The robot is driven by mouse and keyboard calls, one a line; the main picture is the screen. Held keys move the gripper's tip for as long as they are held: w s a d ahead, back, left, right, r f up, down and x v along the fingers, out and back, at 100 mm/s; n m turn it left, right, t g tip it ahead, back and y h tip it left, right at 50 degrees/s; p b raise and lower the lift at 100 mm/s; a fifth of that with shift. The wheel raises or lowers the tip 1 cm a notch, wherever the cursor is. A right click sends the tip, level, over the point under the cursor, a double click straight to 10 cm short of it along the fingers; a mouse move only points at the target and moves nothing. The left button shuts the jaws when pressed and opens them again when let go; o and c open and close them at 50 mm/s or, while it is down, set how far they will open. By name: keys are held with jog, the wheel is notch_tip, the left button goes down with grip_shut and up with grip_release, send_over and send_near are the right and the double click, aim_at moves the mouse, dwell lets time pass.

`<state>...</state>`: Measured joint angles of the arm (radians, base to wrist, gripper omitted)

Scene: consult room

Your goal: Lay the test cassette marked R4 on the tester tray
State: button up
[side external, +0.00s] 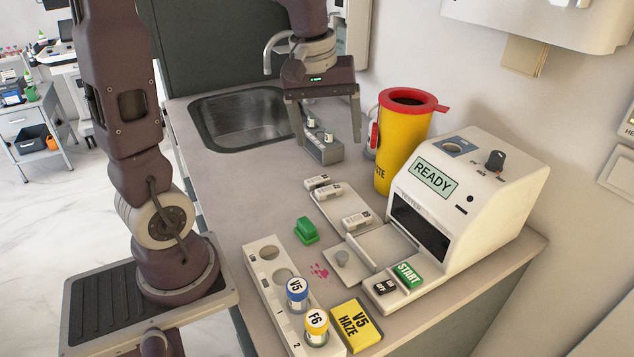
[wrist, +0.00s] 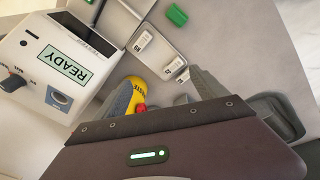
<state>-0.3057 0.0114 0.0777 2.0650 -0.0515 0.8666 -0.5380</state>
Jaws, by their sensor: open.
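Three small white test cassettes lie on a pale holder plate (side external: 336,207): one at the far end (side external: 317,182), one close beside it (side external: 330,191), and one nearer the tester (side external: 357,220). Cassettes also show in the wrist view (wrist: 143,40), (wrist: 174,65). Their marks are too small to read, so I cannot tell which is R4. The tester tray (side external: 385,246) sticks out below the slot of the white tester (side external: 480,190) and looks empty. My gripper (side external: 327,140) is open and empty, above the counter beyond the cassettes, over the grey vial rack.
A yellow waste bin (side external: 398,150) with a red lid stands right of my gripper. Pink spots mark the counter.

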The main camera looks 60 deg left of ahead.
aim_at(317, 179)
jog(key=w+a+f+n, duration=0.1)
jog(key=a+f+n, duration=0.1)
jog(key=a+f, duration=0.1)
jog(key=w+a+f+n+g, duration=0.1)
jog(key=w+a+f+n, duration=0.1)
jog(key=a+f, duration=0.2)
jog(key=w+a+f+n+g, duration=0.1)
jog(key=a+f+n, duration=0.2)
jog(key=a+f, duration=0.1)
jog(key=shift+w+a+f, duration=0.15)
jog(key=shift+w+a, duration=0.25)
jog(key=shift+a, duration=0.2)
jog(key=f, duration=0.7)
jog(key=shift+s+d, duration=0.35)
